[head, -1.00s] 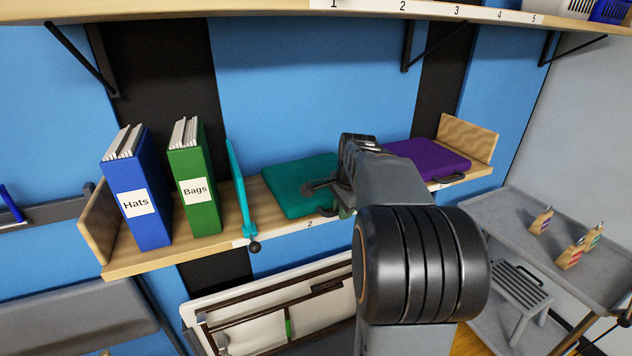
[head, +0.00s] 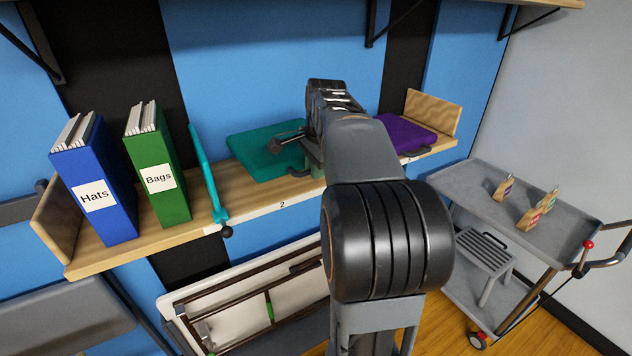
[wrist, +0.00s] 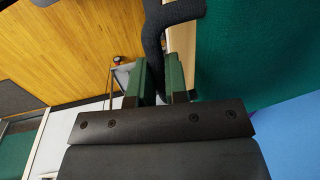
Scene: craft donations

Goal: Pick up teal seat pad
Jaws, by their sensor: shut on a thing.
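The teal seat pad (head: 256,152) shows at the middle of the wall shelf (head: 245,216), lying about flat. A strip of bare wood shows between it and the shelf's front edge. I cannot tell for sure whether it touches the shelf. My gripper (head: 312,156) is at the pad's front right side, partly hidden behind my arm. In the wrist view my green-padded gripper fingers (wrist: 162,80) are shut on the pad's dark handle (wrist: 165,14). The teal pad (wrist: 250,50) fills the right of that view.
A teal divider (head: 206,175) stands just left of the pad. Further left are the green "Bags" binder (head: 172,190) and blue "Hats" binder (head: 110,220). A purple pad (head: 405,134) lies to the right. A grey cart (head: 475,180) stands at the lower right.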

